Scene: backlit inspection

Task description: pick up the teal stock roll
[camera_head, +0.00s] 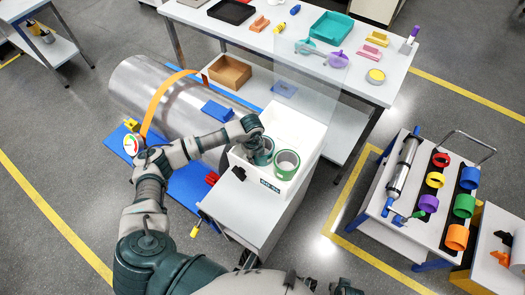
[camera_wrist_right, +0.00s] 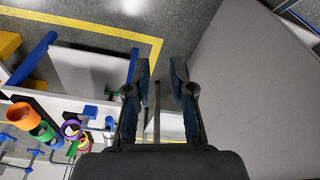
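A white bin (camera_head: 299,127) on the grey-white stand holds two rolls. The left one, the teal roll (camera_head: 267,157), is partly hidden by my left gripper; the right one is a green roll (camera_head: 286,164) with a pale core. My left gripper (camera_head: 259,148) reaches in from the left, over the teal roll; its fingers overlap the roll and I cannot tell whether they are shut on it. In the right wrist view my right gripper (camera_wrist_right: 160,68) is open and empty, its two fingers spread over the floor.
A clear panel (camera_head: 310,90) stands behind the bin. A large metal cylinder (camera_head: 170,100) lies left of it. A cart (camera_head: 400,210) at the right carries several coloured rolls. A long table (camera_head: 370,95) stands behind. Floor lies between stand and cart.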

